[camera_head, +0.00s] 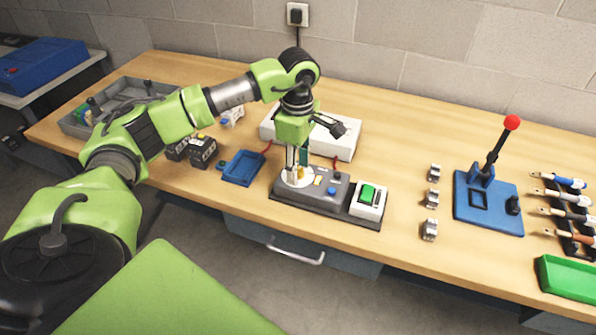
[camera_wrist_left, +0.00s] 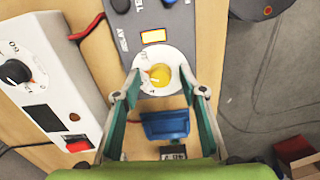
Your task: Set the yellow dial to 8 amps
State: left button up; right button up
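The yellow dial (camera_wrist_left: 160,75) sits on a round white scale plate (camera_wrist_left: 178,62) on the dark grey control box (camera_head: 310,204). In the head view the dial (camera_head: 300,174) is partly hidden by my gripper. The scale's markings are too small to read a setting surely. My left gripper (camera_wrist_left: 160,76) points down over the dial, its two fingers on either side of the yellow knob with a visible gap on each side. It is open and holds nothing; it also shows in the head view (camera_head: 298,172). My right gripper is in neither view.
A white device (camera_head: 345,145) is behind, a blue tray (camera_head: 243,168) at left. Metal clamps (camera_head: 432,198) stand to the right.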

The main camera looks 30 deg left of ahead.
pick_arm(q)
jog(key=o, duration=0.6)
jog(key=shift+r, duration=0.15)
jog(key=shift+r+p, duration=2.2)
jog(key=shift+r, duration=1.2)
